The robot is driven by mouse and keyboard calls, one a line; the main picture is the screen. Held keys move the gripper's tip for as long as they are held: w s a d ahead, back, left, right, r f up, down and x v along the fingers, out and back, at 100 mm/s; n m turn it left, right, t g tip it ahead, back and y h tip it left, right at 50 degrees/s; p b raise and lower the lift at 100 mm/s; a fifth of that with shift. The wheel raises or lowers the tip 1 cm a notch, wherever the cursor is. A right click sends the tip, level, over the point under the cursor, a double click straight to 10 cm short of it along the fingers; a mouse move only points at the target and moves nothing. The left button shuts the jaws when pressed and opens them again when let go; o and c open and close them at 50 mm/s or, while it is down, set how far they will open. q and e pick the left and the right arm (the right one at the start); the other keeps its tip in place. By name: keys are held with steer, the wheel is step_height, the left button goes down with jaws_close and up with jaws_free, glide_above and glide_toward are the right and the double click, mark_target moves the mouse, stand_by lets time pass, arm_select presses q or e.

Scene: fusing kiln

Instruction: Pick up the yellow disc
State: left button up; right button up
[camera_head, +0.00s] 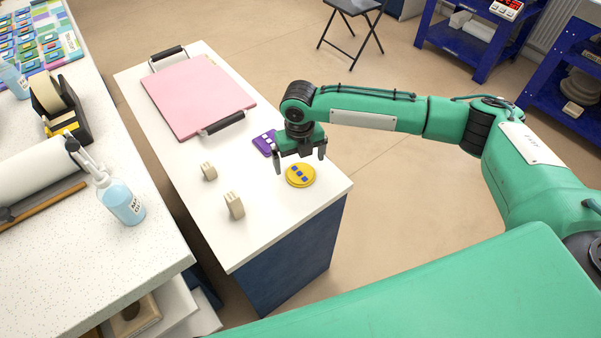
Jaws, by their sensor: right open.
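The yellow disc (293,182) lies flat on the white-topped cabinet, near its front right edge. My right gripper (300,165) is open just above and behind the disc, fingers pointing down, one on each side. It holds nothing. Whether the fingertips touch the tabletop cannot be told. My left gripper is not in view.
A purple piece (264,143) lies just left of my right gripper. Two small beige blocks (234,205) (209,171) stand left of the disc. A pink board (195,95) with black handles lies behind. A bottle (121,202) stands on the left counter.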

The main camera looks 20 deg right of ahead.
mark_target(300, 172)
step_height(300, 172, down, 4)
steer(key=shift+s+r, duration=0.1)
steer(key=c, duration=1.2)
